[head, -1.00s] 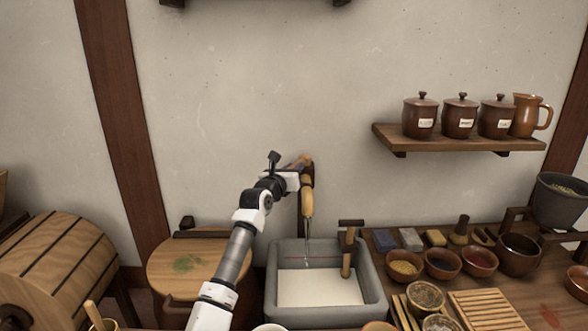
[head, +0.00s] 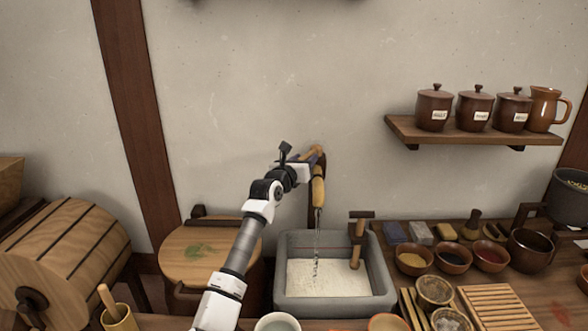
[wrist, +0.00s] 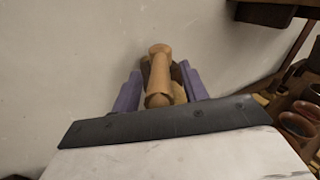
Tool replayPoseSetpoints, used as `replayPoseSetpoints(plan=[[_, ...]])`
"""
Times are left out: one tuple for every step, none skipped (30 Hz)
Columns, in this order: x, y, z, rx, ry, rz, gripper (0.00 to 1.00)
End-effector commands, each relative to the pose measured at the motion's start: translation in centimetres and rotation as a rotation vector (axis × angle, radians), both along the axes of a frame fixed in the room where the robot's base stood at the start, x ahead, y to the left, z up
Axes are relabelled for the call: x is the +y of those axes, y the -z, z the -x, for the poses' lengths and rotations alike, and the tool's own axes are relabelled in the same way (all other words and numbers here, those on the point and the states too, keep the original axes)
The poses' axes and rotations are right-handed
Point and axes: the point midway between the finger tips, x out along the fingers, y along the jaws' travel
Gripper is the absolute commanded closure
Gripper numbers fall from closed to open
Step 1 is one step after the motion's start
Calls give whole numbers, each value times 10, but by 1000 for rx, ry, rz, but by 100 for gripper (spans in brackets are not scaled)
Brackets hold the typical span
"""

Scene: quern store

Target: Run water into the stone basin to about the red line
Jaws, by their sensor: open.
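The grey stone basin (head: 283,291) stands under the wooden tap (head: 318,190) on the wall. A stream of water (head: 317,232) falls from the spout into the basin and breaks up at the bottom. A faint red line (head: 325,246) runs along the basin's inner back wall. The pale surface in the basin lies below this line; its exact depth is hard to tell. My gripper (head: 312,158) is at the top of the tap. In the wrist view its purple fingers (wrist: 162,90) are open, one on each side of the wooden tap handle (wrist: 159,70). I cannot tell whether they touch it.
Several bowls (head: 452,258) and a slatted board (head: 495,305) crowd the bench to the right. A round wooden lid (head: 205,252) is to the left. A shelf (head: 470,136) holds jars and a jug.

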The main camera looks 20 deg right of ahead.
Motion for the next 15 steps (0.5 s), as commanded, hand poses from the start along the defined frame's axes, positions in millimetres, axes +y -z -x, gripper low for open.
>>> replayPoseSetpoints(plan=[[5, 2, 3, -1, -1, 1, 56], [8, 2, 6, 0, -1, 1, 56], [12, 3, 10, 0, 0, 3, 56], [16, 2, 14, -1, -2, 3, 56], [20, 3, 17, -2, -3, 2, 56], [25, 3, 23, 0, -2, 3, 56], [30, 4, 27, 0, -2, 3, 56], [35, 4, 31, -1, -2, 3, 56], [41, 3, 37, -2, -3, 3, 56], [46, 3, 42, -2, -3, 4, 56], [50, 3, 46, -1, -2, 4, 56], [57, 3, 52, -2, -3, 4, 56], [61, 3, 56, -2, -3, 4, 56], [65, 3, 61, -2, -3, 3, 56], [71, 3, 66, -2, -3, 3, 56]])
